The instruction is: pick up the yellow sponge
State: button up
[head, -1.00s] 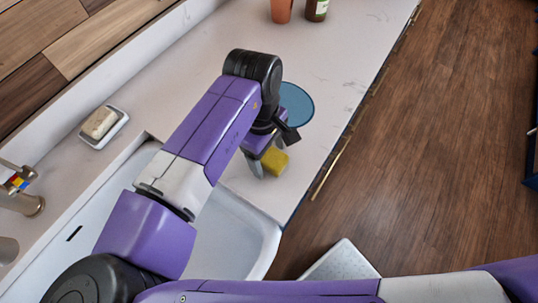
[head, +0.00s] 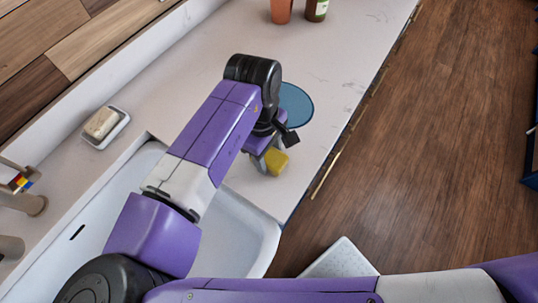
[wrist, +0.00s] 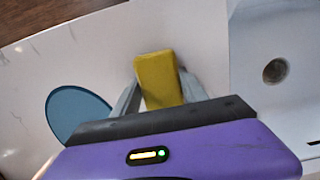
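The yellow sponge (head: 276,162) lies near the front edge of the pale counter, beside the sink. In the wrist view the sponge (wrist: 159,80) is between the two grey fingers of my gripper (wrist: 161,88), one close along each side. I see no clear gap on either side, but cannot tell whether the fingers press on it. In the head view my gripper (head: 267,160) is low over the counter at the sponge, and my wrist hides part of it. I cannot tell whether the sponge is lifted.
A blue round plate or mat (head: 296,105) lies just behind my gripper. The white sink (head: 235,235) is in front. A soap dish (head: 104,128) is at the left. A terracotta pot (head: 281,10) and a jar (head: 316,9) stand at the back. The counter's far part is mostly clear.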

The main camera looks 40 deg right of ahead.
aim_at(269, 155)
jog(key=c, duration=0.4)
jog(key=shift+b, duration=0.55)
notch_tip(269, 155, up, 20)
jog(key=shift+r+p, duration=0.2)
jog(key=shift+p, duration=0.5)
